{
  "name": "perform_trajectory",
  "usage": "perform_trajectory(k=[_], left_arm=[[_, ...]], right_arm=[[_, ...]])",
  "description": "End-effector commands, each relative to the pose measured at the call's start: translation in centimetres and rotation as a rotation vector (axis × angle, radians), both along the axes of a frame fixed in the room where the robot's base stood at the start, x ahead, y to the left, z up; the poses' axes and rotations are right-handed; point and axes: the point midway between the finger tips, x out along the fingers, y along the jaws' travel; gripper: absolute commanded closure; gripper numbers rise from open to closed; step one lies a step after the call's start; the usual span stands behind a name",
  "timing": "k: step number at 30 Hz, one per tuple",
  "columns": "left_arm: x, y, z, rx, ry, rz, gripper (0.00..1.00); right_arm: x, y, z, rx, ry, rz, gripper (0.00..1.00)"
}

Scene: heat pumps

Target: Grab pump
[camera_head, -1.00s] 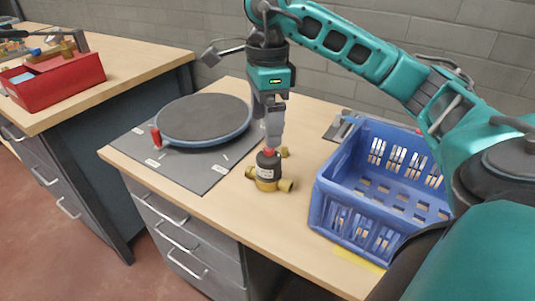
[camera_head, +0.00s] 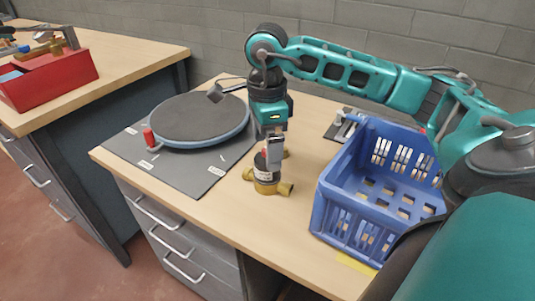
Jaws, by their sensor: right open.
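The pump (camera_head: 264,178), with a dark body, a white label and brass ports at its base, stands upright on the wooden workbench. My right gripper (camera_head: 272,160) points down at the top of the pump, with its fingers open. A finger hides part of the pump's upper body and its red top. I cannot tell whether the fingers touch the pump. My left gripper is not in view.
A blue crate (camera_head: 335,221) stands right of the pump. A round dark turntable (camera_head: 198,118) with a red handle lies on a grey mat to the left. A red toolbox (camera_head: 50,80) sits on another bench. Bare wood lies in front of the pump.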

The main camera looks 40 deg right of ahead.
Motion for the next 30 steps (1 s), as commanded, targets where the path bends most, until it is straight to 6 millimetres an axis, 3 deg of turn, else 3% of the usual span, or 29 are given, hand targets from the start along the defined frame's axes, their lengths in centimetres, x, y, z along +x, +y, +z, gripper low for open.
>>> perform_trajectory(k=[7,16,30], left_arm=[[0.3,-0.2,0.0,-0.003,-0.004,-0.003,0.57],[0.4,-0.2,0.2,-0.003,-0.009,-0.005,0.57],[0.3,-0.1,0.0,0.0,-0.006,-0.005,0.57]], right_arm=[[-0.1,-0.2,-3.8,0.0,0.003,-0.001,0.06],[0.0,-0.1,-4.3,0.0,0.0,0.0,0.06],[0.0,-0.1,-4.2,0.0,0.001,0.0,0.51]])
